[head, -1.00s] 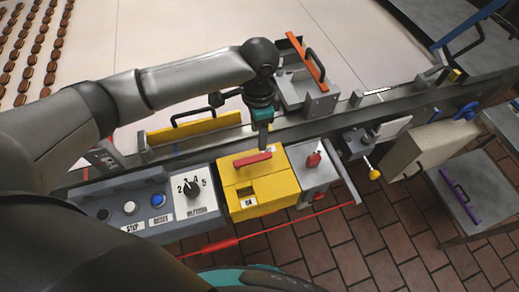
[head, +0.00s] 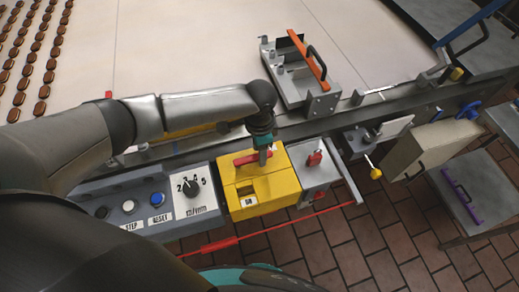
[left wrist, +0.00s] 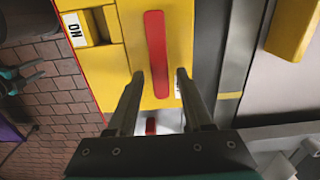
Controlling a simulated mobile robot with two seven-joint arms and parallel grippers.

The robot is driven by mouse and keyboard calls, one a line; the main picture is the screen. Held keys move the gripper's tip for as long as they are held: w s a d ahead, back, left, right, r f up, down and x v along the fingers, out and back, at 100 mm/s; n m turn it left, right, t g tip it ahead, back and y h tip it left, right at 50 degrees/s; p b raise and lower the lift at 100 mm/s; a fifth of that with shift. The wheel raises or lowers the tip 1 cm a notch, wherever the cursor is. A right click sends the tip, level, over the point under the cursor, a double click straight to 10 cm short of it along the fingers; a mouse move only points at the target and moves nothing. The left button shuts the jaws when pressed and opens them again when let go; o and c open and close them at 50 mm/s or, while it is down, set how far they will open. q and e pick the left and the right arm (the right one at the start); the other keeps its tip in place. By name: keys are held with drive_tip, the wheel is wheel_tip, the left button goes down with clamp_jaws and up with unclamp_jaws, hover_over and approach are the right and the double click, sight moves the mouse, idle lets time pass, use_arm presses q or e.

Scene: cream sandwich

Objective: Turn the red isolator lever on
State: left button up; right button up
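The red lever (head: 247,159) lies flat across the top of a yellow isolator box (head: 268,187). In the left wrist view the lever (left wrist: 156,45) is a long red bar. My left gripper (head: 263,157) is at the lever's right end, pointing down. In the left wrist view its fingers (left wrist: 159,80) are apart, one on each side of the lever's end, with visible gaps. A small plate on the box (left wrist: 75,30) reads "ON". A teal and dark pronged part, possibly my right gripper (left wrist: 22,76), shows small at the left edge; its state is unclear.
A grey control panel (head: 178,222) with buttons and a dial stands left of the box. The conveyor rail (head: 335,122) runs behind. A red cord (head: 285,223) runs in front.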

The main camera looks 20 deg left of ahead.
use_arm(q)
clamp_jaws()
idle(1.2)
